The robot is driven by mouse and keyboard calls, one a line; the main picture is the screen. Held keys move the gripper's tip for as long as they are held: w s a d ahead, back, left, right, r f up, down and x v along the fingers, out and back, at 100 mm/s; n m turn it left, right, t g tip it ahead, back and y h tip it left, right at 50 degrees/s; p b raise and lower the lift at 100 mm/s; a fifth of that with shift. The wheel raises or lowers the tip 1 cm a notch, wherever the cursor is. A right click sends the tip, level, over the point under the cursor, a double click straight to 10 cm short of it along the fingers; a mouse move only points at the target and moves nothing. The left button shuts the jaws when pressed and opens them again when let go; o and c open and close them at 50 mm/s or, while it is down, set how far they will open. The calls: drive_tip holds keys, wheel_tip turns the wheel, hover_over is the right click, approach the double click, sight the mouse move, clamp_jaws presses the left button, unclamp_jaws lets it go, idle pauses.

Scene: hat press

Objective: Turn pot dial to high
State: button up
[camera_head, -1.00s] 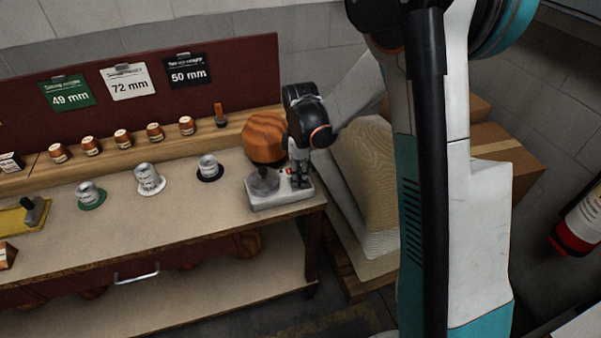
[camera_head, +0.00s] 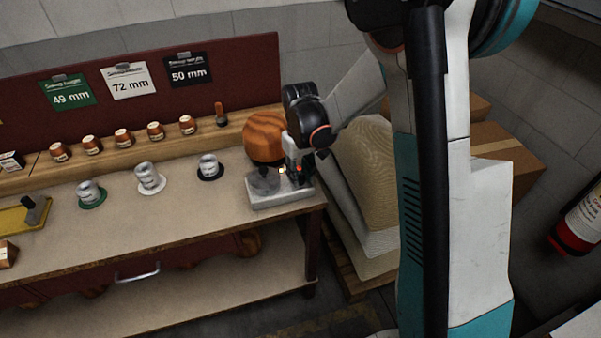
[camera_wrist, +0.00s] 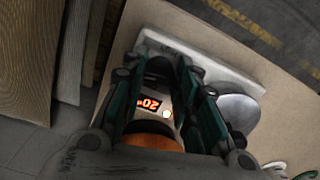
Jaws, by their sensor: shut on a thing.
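The pot unit has a pale base (camera_head: 283,199) at the right end of the bench, with a round grey metal pot (camera_head: 264,183) on its left side. In the wrist view the base (camera_wrist: 225,70) and the pot (camera_wrist: 238,113) show below my gripper. My gripper (camera_head: 297,180) points down over the right part of the base. In the wrist view its fingers (camera_wrist: 161,68) are closed around the dial, which they mostly hide. A lit orange display (camera_wrist: 148,103), upside down, seems to read 20, with a small amber light (camera_wrist: 166,114) beside it.
A round wooden block (camera_head: 265,138) stands close behind the pot. Stacked sheets (camera_head: 365,190) and cardboard boxes (camera_head: 505,160) are right of the bench. Several small weights and cups, such as the cup on the black disc (camera_head: 209,168), stand left on the bench (camera_head: 170,225).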

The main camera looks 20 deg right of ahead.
drive_tip(key=m, duration=0.5)
drive_tip(key=shift+a+m, duration=0.1)
drive_tip(key=shift+m, duration=0.2)
drive_tip(key=m, duration=0.4)
drive_tip(key=shift+m, duration=0.3)
drive_tip(key=m, duration=0.5)
drive_tip(key=shift+w+a, duration=0.1)
drive_tip(key=m, duration=0.5)
drive_tip(key=shift+w, duration=0.1)
drive_tip(key=o, duration=1.1)
drive_tip(key=shift+c, duration=0.2)
